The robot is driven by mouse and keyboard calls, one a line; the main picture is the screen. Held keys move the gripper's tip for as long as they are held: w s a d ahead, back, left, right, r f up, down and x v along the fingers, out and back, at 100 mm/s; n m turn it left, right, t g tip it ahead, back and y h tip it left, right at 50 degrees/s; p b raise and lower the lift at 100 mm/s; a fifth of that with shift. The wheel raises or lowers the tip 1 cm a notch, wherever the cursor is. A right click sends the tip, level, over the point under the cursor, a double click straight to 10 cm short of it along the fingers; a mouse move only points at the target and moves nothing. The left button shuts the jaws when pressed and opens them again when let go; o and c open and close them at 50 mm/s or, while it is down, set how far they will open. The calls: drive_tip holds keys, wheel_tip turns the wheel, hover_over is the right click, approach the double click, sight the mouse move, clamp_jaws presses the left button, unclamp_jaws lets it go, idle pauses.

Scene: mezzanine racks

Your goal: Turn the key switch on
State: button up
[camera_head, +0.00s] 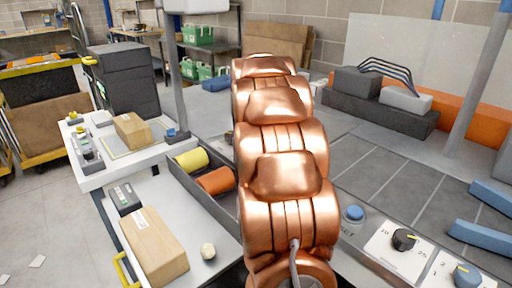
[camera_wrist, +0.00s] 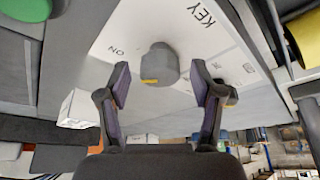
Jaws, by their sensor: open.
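The key switch (camera_wrist: 161,62) shows in the wrist view as a grey knob with a yellow mark on its lower edge. It sits on a white plate (camera_wrist: 180,20) printed "KEY" and "ON"; the "ON" mark is to the knob's left. My gripper (camera_wrist: 160,74) is open, with one finger on each side of the knob. A gap shows on both sides, so the fingers appear apart from it. In the head view my copper-coloured arm hides the gripper, and I cannot see the key switch there.
Right of my arm in the head view are a blue button (camera_head: 353,213), a dark knob (camera_head: 404,240) and a blue knob (camera_head: 467,275). Left are yellow (camera_head: 192,159) and orange (camera_head: 216,181) rolls in a grey tray, and a cardboard box (camera_head: 152,246). Another dark knob partly shows behind the right finger.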

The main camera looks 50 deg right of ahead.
drive_tip(key=v, duration=1.2)
idle(0.3)
